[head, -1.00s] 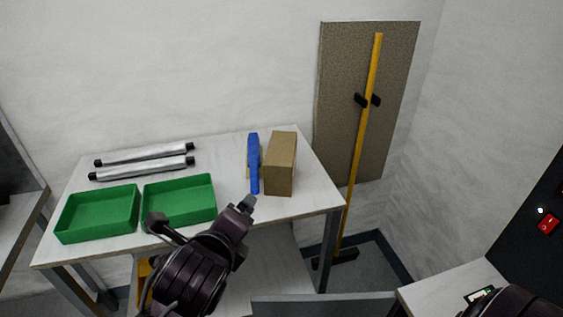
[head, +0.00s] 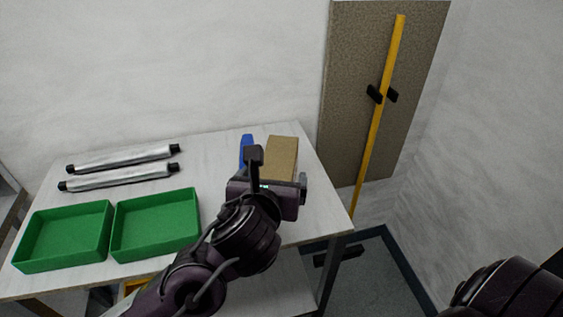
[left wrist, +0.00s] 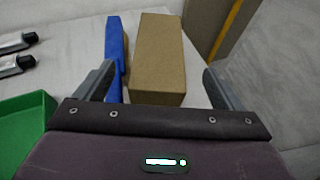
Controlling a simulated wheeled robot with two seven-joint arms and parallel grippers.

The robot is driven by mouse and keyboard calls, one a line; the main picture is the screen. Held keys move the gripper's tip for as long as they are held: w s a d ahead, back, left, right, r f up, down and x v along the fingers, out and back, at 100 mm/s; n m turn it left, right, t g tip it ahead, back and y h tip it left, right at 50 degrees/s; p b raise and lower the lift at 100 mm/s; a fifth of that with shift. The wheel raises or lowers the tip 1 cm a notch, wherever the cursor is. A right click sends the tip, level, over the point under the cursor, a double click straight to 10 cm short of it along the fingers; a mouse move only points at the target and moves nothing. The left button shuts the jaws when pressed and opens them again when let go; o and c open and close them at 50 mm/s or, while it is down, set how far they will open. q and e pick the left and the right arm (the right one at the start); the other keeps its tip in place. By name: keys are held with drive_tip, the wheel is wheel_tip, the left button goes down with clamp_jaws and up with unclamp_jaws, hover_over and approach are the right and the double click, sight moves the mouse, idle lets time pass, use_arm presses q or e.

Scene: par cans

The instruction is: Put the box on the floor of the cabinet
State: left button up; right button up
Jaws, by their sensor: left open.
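A brown cardboard box (head: 281,155) stands on the white table, towards its right end. It also shows in the left wrist view (left wrist: 158,62). My left gripper (head: 277,170) is open, in front of the box and partly hiding it in the head view. In the left wrist view the box lies ahead between the spread fingers, with a blue object just inside the left finger. I cannot tell whether the fingers reach alongside the box. No cabinet is recognisable. Part of my right arm shows at the lower right; its gripper is out of view.
The blue object (head: 246,147) stands close to the box's left. Two green trays (head: 108,235) and two silver tubes (head: 122,158) are further left on the table (head: 215,167). A yellow-handled broom (head: 378,110) stands before a brown panel (head: 350,75) at right.

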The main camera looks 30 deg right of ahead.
sight(277, 163)
use_arm(q)
drive_tip(key=shift+p+x, duration=0.35)
drive_tip(key=shift+x, duration=0.7)
drive_tip(key=p+x, duration=0.1)
drive_tip(key=x, duration=0.4)
drive_tip(key=shift+r, duration=0.15)
drive_tip(key=shift+c, duration=0.3)
drive_tip(key=c, duration=1.4)
drive_tip(key=shift+c, duration=1.1)
drive_tip(key=shift+r, duration=0.1)
